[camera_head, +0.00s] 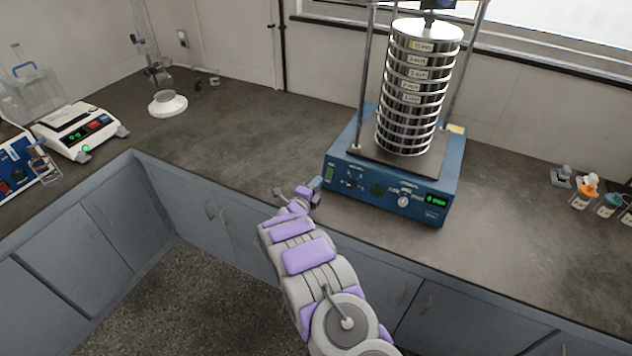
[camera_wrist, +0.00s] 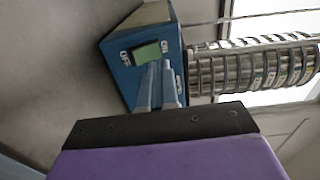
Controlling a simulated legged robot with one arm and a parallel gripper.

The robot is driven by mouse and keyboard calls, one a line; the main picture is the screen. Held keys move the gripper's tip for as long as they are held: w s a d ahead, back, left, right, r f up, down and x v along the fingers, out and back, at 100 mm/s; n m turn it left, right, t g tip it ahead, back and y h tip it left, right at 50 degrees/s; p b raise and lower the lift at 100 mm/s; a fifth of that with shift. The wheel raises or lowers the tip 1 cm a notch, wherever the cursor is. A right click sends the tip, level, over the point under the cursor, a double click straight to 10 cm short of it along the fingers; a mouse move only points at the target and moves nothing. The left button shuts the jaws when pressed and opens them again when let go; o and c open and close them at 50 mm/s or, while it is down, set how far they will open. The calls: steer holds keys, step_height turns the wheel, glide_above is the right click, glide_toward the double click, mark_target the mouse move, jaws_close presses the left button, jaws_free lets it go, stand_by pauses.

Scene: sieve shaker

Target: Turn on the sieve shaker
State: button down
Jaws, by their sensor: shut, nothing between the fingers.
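The sieve shaker (camera_head: 358,196) is a blue box on the counter with a stack of round metal sieves (camera_head: 408,85) on top. Its front panel has a green rocker switch (camera_head: 329,173) at the left end, knobs in the middle and a green-lit display (camera_head: 436,200) at the right. In the wrist view the green switch (camera_wrist: 146,53) shows large, turned sideways, with ON and OFF labels beside it. My gripper (camera_head: 317,184) is shut and empty, its fingertips (camera_wrist: 160,66) close to the switch. I cannot tell whether they touch it, or which way the switch is set.
The dark counter (camera_head: 230,130) is clear left of the shaker. Metal posts (camera_head: 365,70) rise beside the sieves. Small bottles (camera_head: 588,188) stand at the far right. A white balance (camera_head: 80,130) and a stand with a white base (camera_head: 167,104) are at the left.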

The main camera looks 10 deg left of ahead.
steer(key=s+a+r+p, duration=0.1)
steer(key=s+r, duration=0.1)
steer(key=s, duration=0.5)
steer(key=shift+a+r, duration=0.2)
steer(key=shift+r, duration=0.1)
